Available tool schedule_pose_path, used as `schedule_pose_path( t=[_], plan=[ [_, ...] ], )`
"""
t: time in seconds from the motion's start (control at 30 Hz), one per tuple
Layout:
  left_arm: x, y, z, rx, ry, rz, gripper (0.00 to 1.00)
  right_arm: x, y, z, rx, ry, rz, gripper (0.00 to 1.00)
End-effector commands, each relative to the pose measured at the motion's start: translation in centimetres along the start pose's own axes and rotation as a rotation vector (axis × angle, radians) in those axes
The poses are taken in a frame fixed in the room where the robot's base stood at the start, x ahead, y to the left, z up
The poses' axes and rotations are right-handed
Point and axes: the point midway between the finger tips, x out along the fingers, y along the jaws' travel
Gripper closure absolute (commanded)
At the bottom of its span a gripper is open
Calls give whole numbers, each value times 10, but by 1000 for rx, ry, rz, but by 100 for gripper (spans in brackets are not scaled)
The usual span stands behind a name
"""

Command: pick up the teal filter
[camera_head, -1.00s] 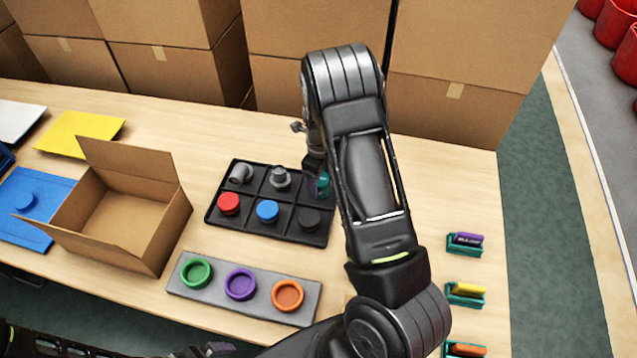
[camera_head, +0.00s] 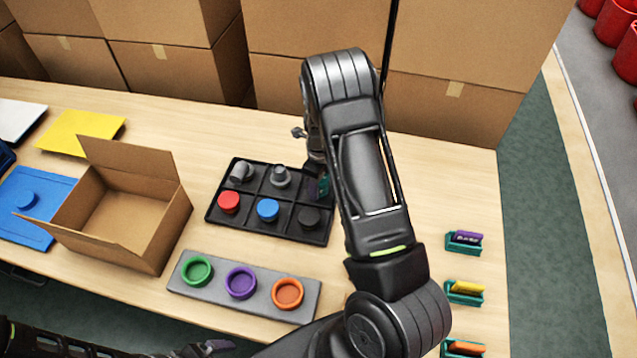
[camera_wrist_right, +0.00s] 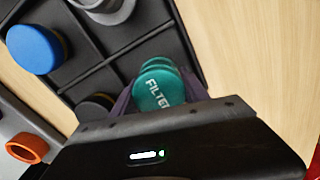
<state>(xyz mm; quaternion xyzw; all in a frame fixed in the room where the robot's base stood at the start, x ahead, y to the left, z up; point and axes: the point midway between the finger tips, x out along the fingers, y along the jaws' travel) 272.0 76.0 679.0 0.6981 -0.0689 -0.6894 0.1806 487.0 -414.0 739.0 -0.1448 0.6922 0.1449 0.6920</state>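The teal filter (camera_wrist_right: 160,88), marked with the letters FILTER, sits in the back right compartment of the black tray (camera_wrist_right: 115,62). In the head view only a sliver of the filter (camera_head: 324,186) shows behind my right arm. My right gripper (camera_wrist_right: 158,92) reaches down over it, with a purple finger on each side of the filter. The fingers look close to its sides, but I cannot tell whether they press on it. My left gripper (camera_head: 215,347) is at the bottom edge of the head view, away from the tray; its opening is unclear.
The tray also holds red (camera_head: 229,202), blue (camera_head: 268,210) and black round parts and two grey ones. A grey plate (camera_head: 215,290) with coloured rings lies in front. An open carton (camera_head: 125,220) stands left. Small teal holders (camera_head: 463,248) line the right edge. Stacked cartons (camera_head: 455,110) stand behind.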

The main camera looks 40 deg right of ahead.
Motion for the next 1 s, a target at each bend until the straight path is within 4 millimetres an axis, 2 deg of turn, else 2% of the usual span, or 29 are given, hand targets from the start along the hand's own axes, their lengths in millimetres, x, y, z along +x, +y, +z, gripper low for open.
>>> schedule_pose_path(
  t=[0.07, 0.43, 0.77, 0.87, 1.0],
  plan=[
    [0, 0, 0, 0, 0, 0, 0, 0, 0, 0, 0, 0, 0, 58],
    [0, 0, 0, 0, 0, 0, 0, 0, 0, 0, 0, 0, 0, 87],
    [1, 0, 0, 0, 0, 0, 0, -6, 0, 1, -1, -2, -2, 87],
    [3, -1, 0, 1, 1, 1, 0, -18, -1, 1, -1, -3, -3, 87],
    [6, -2, -1, 1, 2, 2, 0, -43, 0, 2, -2, -4, -3, 87]
  ],
)
